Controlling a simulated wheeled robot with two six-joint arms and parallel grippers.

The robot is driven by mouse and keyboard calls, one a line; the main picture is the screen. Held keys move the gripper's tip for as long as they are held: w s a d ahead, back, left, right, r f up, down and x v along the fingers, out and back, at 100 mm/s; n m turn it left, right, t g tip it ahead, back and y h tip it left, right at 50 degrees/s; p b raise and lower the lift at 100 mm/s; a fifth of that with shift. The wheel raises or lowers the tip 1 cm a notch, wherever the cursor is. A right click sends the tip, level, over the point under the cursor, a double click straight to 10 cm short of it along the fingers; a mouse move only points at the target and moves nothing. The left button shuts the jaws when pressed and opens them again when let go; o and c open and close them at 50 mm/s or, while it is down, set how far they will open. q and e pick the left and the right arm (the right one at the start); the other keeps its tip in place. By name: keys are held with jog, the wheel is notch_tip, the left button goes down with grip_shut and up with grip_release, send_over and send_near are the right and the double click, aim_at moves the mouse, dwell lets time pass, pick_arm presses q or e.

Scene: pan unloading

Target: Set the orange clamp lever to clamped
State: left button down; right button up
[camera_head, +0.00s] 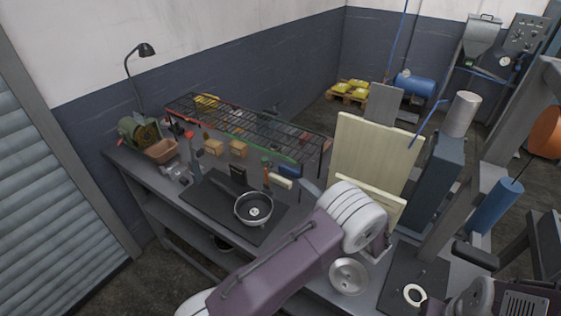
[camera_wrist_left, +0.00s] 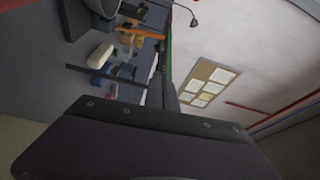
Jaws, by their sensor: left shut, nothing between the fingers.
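I cannot pick out the orange clamp lever in either view; it may be hidden behind my left arm. My left gripper (camera_head: 380,247) is shut and empty, beyond the white rings of my wrist, near the cream board at the right part of the bench. Its fingertips are partly hidden in the head view. My right gripper is not in view.
A metal disc (camera_head: 348,276) lies beside my left arm. Cream boards (camera_head: 375,152) stand upright behind my wrist. A wire rack (camera_head: 250,125) runs along the bench's back.

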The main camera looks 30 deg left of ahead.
pick_arm(q)
jog(key=p+x, duration=0.2)
jog(key=x, duration=1)
jog(key=shift+a+p, duration=0.25)
jog(key=shift+p, duration=0.15)
jog(key=shift+w, duration=0.15)
